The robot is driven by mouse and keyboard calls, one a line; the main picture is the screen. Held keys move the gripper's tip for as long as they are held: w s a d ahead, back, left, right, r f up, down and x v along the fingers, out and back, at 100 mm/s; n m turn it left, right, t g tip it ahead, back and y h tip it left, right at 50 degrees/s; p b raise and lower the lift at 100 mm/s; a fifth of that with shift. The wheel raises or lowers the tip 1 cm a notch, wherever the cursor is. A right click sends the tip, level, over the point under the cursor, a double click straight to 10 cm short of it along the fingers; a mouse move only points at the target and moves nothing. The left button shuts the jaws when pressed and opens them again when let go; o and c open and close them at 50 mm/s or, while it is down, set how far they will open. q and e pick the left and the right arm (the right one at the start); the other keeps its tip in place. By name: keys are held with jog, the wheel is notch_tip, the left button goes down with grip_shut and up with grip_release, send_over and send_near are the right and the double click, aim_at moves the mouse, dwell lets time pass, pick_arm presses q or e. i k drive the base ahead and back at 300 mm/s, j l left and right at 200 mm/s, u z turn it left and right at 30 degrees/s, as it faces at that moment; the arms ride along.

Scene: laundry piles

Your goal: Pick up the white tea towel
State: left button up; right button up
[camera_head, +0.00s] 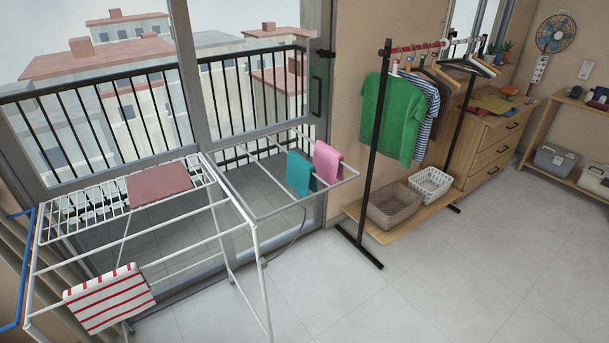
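A white towel with red stripes (110,297) hangs folded over a low front bar of the white drying rack (253,230) at the lower left. It is the only mostly white cloth I can make out; no plain white towel shows. A dusty-red cloth (159,183) lies over the upper rack bars. A teal cloth (300,174) and a pink cloth (327,162) hang on the rack's right wing. Neither of my grippers shows in the head view.
A clothes rail (372,165) with green and striped shirts stands right of the drying rack, with two baskets on its shelf. A wooden dresser (490,145) is behind it. Glass balcony doors are behind the drying rack. The tiled floor (430,280) at the lower right is clear.

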aim_at(99, 303)
jog(key=u, duration=1.7)
